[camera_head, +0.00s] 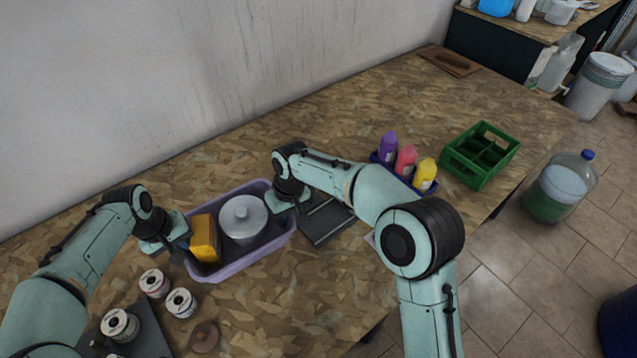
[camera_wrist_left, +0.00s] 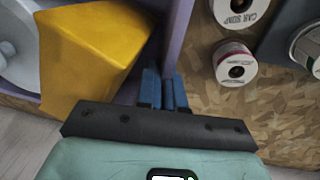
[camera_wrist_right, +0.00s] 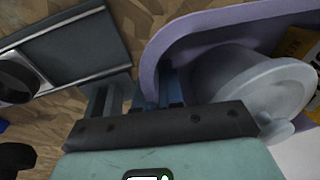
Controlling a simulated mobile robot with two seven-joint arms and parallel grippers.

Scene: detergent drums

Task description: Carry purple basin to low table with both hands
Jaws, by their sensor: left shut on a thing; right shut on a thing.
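The purple basin (camera_head: 262,255) is on or just above the wood-chip-patterned worktop; I cannot tell which. It holds a yellow box (camera_head: 205,238) and a grey lidded pot (camera_head: 243,218). My left gripper (camera_head: 183,250) is shut on the basin's left end wall; in the left wrist view its blue fingers (camera_wrist_left: 165,92) pinch the purple wall (camera_wrist_left: 180,45). My right gripper (camera_head: 293,205) is shut on the right end wall; in the right wrist view its fingers (camera_wrist_right: 155,92) are around the purple rim (camera_wrist_right: 150,62). I cannot tell which surface is the low table.
Labelled spools (camera_head: 181,303) stand close in front of the basin's left end. A dark flat plate (camera_head: 325,222) lies right of it. Coloured bottles (camera_head: 405,160) in a blue tray and a green crate (camera_head: 481,155) stand farther right. A large jug (camera_head: 562,187) is on the tiled floor.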

